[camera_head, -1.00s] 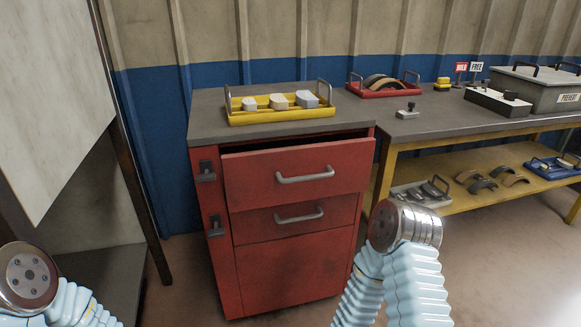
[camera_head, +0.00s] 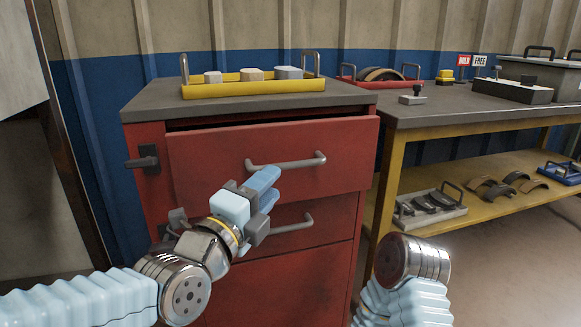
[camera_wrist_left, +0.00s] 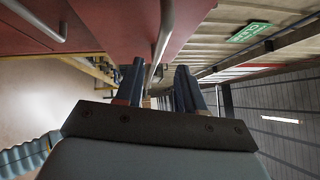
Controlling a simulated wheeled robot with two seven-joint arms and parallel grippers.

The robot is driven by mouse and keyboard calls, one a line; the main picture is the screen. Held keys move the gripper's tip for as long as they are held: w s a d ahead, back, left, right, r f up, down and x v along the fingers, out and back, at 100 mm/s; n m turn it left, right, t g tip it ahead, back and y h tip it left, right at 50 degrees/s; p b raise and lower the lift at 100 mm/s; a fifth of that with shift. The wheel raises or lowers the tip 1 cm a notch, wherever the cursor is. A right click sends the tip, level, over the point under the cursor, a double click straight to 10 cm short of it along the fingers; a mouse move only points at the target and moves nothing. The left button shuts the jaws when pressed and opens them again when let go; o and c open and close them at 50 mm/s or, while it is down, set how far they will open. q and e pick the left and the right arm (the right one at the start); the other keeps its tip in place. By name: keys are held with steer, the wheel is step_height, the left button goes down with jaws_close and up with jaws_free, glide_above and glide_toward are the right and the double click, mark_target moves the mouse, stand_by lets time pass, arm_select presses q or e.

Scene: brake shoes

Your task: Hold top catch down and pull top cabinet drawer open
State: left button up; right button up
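The red cabinet's top drawer (camera_head: 220,165) stands slightly proud, with a dark gap above its front. Its grey bar handle (camera_head: 300,162) is just beyond my left gripper (camera_head: 266,188). That gripper is open; in the left wrist view its two dark fingers (camera_wrist_left: 158,90) are apart, and the top handle (camera_wrist_left: 164,30) runs into the space between them. I cannot tell whether they touch it. The dark top catch (camera_head: 146,158) is at the cabinet's upper left, with no gripper on it. My right arm shows at lower right, but its gripper is out of view.
The lower drawer handle (camera_head: 294,224) and lower catch (camera_head: 178,222) are partly behind my left arm. A yellow tray (camera_head: 250,88) with several blocks stands on the cabinet. A workbench (camera_head: 440,115) adjoins at right, with a red tray (camera_head: 350,82) on it.

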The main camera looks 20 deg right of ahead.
mark_target(288, 168)
arm_select(q)
steer(key=x, duration=0.8)
steer(key=shift+w, duration=0.15)
jaws_close()
